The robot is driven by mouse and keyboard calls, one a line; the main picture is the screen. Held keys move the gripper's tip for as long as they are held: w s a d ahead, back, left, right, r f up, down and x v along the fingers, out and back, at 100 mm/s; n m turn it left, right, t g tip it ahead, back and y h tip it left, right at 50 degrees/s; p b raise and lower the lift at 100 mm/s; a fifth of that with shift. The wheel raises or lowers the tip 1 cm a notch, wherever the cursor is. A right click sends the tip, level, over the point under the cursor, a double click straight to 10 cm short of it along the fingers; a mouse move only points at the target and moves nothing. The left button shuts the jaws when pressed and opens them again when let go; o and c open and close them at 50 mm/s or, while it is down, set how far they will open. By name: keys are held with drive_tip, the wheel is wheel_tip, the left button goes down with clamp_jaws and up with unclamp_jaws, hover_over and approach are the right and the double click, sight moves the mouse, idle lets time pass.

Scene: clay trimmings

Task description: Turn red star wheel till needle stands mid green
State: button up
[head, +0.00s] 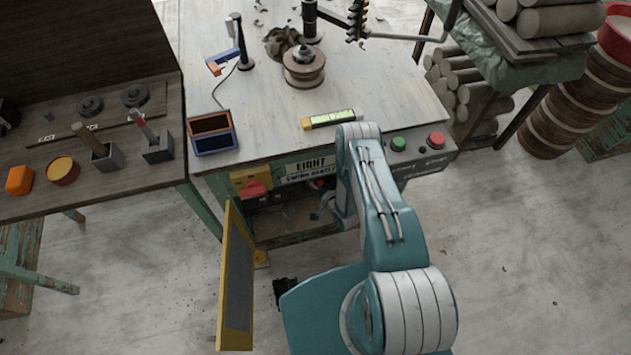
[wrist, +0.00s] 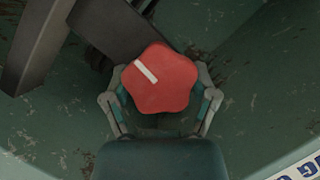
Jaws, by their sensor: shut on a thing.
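The red star wheel (wrist: 158,78) fills the middle of the wrist view, with a white mark slanting toward its upper left. My gripper (wrist: 163,98) is shut on it, one finger at each side of its rim. In the head view my arm hides most of the gripper; a small red patch (head: 319,183) beside the arm, below the "EIGHT" sign, may be the wheel. A flat bar (head: 335,117) with a yellow end and a pale green strip lies on the bench top. I cannot make out a needle on it.
The bench front has a yellow box with a red knob (head: 253,188), a green button (head: 398,144) and a red button (head: 436,140). A yellow-framed door (head: 236,280) stands open left of my arm. A dark beam (wrist: 105,30) passes close to the wheel.

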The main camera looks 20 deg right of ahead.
drive_tip(key=m+y, duration=0.1)
drive_tip(key=m, duration=0.1)
drive_tip(key=m+t+y, duration=0.1)
drive_tip(key=m, duration=0.2)
drive_tip(key=shift+d+f+t, duration=0.1)
drive_tip(key=shift+d+t, duration=0.1)
drive_tip(key=shift+t, duration=0.1)
drive_tip(key=shift+f+m+t+y, duration=0.1)
drive_tip(key=shift+m+t+y, duration=0.4)
drive_tip(key=shift+m, duration=1.4)
drive_tip(key=o, duration=1)
drive_tip(key=shift+f, duration=0.1)
drive_tip(key=shift+v, duration=6)
